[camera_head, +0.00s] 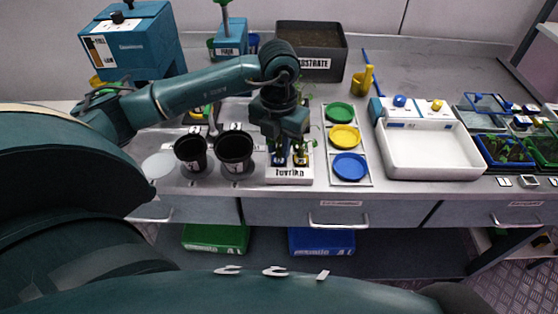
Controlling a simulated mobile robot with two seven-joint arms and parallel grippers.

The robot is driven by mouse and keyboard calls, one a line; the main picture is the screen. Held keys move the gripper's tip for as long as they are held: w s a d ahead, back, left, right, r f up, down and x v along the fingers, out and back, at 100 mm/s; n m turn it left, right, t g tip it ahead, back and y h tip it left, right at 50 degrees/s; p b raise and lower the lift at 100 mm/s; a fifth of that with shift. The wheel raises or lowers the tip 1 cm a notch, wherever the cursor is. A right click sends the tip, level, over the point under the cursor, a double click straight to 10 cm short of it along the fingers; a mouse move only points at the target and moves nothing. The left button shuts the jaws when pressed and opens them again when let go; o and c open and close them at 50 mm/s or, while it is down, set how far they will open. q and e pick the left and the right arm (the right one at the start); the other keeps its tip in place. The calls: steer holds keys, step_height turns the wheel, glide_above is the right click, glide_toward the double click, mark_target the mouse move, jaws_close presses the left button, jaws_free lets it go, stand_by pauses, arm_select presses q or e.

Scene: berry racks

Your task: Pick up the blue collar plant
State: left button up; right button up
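My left gripper (287,140) comes down from above over a small white rack (289,174) with dark lettering on its front. A plant with a blue collar (279,159) stands in the rack at the left, directly below and partly behind the gripper. A plant with a yellow collar (300,158) stands close to its right. Some green leaves show beside the gripper. The fingers are dark and overlap the plants, so I cannot tell whether they are open or touch the blue collar. My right gripper is not in view.
Two black pots (234,150) stand left of the rack. A tray (331,178) with green, yellow and blue dishes lies close on its right. A white basin (431,157) is further right. A substrate box (312,60) stands behind.

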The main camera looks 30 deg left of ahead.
arm_select(q)
jaws_close()
steer(key=shift+r, duration=0.15)
